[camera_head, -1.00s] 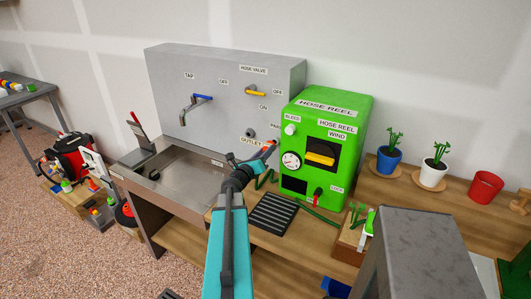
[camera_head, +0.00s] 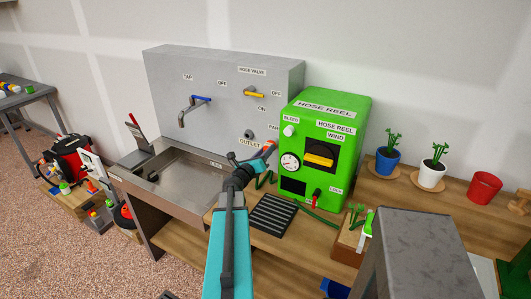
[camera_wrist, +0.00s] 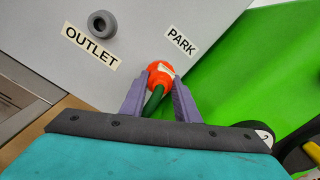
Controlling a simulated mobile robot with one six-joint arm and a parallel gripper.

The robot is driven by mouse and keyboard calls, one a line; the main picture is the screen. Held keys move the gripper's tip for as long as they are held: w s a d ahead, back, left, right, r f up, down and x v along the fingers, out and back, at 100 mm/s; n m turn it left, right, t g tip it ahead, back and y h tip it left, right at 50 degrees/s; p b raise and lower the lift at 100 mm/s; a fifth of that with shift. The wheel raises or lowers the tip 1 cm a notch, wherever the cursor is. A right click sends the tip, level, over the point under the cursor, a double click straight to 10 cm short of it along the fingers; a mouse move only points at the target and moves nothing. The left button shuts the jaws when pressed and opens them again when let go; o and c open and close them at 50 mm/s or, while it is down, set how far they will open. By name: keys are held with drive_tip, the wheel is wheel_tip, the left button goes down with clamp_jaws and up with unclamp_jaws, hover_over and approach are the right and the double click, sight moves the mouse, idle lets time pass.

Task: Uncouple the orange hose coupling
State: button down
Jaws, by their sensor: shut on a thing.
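The orange hose coupling (camera_wrist: 161,68) is between the two purple fingers of my gripper (camera_wrist: 159,84), which is shut on it. The green hose (camera_wrist: 153,101) runs from the coupling back toward my wrist. The coupling is just below the PARK label (camera_wrist: 181,41) on the grey panel. The grey round outlet (camera_wrist: 103,23) is up and to the left, apart from the coupling, with nothing on it. In the head view the coupling (camera_head: 268,145) shows small at the end of my arm. Whether it touches the panel behind it is hidden.
The green hose reel box (camera_head: 322,150) stands close to the right of my gripper. The steel sink (camera_head: 180,178) is to the left. A black slatted mat (camera_head: 272,214) lies on the bench below. Potted plants and a red pot (camera_head: 485,187) are farther right.

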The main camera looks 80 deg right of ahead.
drive_tip(key=shift+s+d, duration=0.2)
drive_tip(key=shift+d, duration=0.5)
drive_tip(key=c, duration=1.3)
unclamp_jaws()
drive_tip(key=shift+a, duration=0.1)
drive_tip(key=v, duration=1.1)
drive_tip(key=shift+w+a+r+p, duration=0.1)
drive_tip(key=shift+a+r+p, duration=0.05)
drive_tip(key=shift+p, duration=0.15)
drive_tip(key=shift+p, duration=0.3)
drive_tip(key=p+v, duration=0.2)
drive_tip(key=p, duration=0.3)
